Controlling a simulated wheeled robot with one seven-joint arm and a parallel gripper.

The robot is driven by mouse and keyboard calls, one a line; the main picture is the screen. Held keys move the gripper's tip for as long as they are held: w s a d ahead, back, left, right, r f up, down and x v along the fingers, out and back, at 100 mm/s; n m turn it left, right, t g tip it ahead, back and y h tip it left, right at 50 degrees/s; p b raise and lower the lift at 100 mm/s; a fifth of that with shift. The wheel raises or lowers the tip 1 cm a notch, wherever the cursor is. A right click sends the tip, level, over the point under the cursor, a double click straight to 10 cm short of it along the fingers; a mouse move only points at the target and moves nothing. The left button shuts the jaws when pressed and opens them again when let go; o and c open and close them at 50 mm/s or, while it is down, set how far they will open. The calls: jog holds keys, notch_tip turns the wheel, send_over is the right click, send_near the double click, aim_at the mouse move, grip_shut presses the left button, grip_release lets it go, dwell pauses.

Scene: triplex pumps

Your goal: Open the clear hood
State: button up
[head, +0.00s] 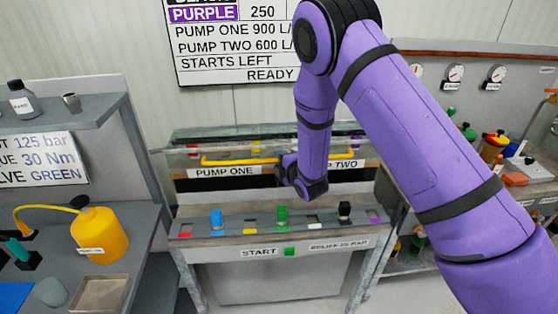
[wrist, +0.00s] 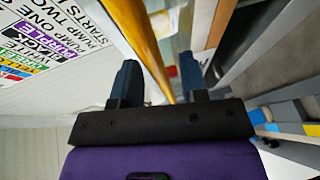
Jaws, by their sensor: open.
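The clear hood (head: 186,153) lies low over the bench in the middle of the head view, behind the PUMP ONE and PUMP TWO labels; it looks closed. A yellow handle bar (head: 235,161) runs along its front. The bar also shows in the wrist view (wrist: 150,50), running between the two dark fingers. My gripper (wrist: 157,72) is open, with the bar between its fingers; I cannot tell whether either finger touches it. In the head view my arm hides the middle of the handle and most of the gripper.
Below the hood, a panel (head: 270,228) carries coloured levers and a green START button (head: 289,251). A left bench holds a yellow bottle (head: 100,234) and a metal tray (head: 98,295). A right shelf with gauges (head: 456,72) stands behind my arm. A sign (head: 235,45) hangs above.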

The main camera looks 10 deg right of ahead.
jog(key=shift+w+a+f, duration=0.1)
jog(key=shift+w+a, duration=0.1)
jog(key=shift+w, duration=0.3)
grip_shut()
